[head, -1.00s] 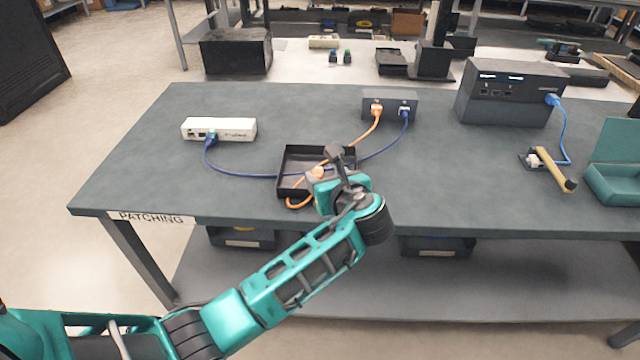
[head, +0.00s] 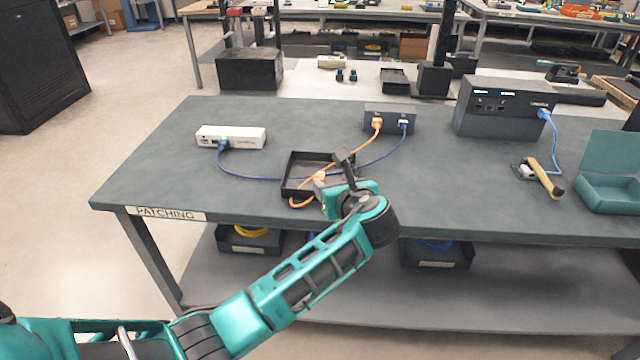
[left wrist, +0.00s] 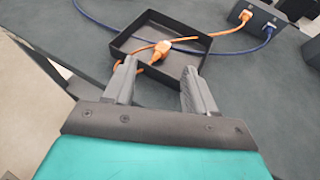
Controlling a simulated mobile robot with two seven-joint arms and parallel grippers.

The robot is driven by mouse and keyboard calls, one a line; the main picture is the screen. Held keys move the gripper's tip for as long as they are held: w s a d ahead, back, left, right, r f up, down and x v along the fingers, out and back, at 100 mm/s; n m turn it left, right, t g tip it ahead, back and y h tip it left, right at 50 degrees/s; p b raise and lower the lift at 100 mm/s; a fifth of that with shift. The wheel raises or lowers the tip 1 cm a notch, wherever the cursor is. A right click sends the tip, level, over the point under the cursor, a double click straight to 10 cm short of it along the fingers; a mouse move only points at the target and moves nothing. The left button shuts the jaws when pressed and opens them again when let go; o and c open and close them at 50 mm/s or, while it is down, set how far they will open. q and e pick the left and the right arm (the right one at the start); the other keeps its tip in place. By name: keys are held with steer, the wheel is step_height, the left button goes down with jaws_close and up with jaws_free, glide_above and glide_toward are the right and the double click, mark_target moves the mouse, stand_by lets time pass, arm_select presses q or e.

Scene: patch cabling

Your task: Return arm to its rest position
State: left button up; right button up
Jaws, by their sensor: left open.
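My left gripper (left wrist: 152,92) is open and empty in the left wrist view, with its fingers over the near side of a black tray (left wrist: 140,18). In the head view my left gripper (head: 332,166) hides part of the tray (head: 287,176). An orange plug (left wrist: 163,46) on the orange cable lies in the tray, apart from the fingers. The other end of the orange cable (head: 366,140) is plugged into the grey two-port box (head: 391,113). A blue cable (head: 262,179) runs from that box to the white strip box (head: 231,137). My right gripper is not in view.
A dark grey device (head: 503,107) with a blue cable stands at the back right of the table (head: 150,181). The table's left front is clear.

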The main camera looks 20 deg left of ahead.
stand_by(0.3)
arm_select(q)
steer(key=s+d+f+n+g+h, duration=0.1)
steer(key=s+f+n+h, duration=0.2)
steer(key=s+f+n, duration=0.4)
steer(key=s+d+f+n+h, duration=0.15)
steer(key=s+f+h, duration=0.25)
steer(key=f, duration=0.4)
steer(key=s+a+f+n+t+h, duration=0.1)
steer(key=s+a+f+n+h, duration=0.1)
steer(key=s+n, duration=1.3)
steer(key=shift+s+a+n+h, duration=0.15)
steer(key=shift+s+n+h, duration=0.1)
steer(key=shift+n+h, duration=0.75)
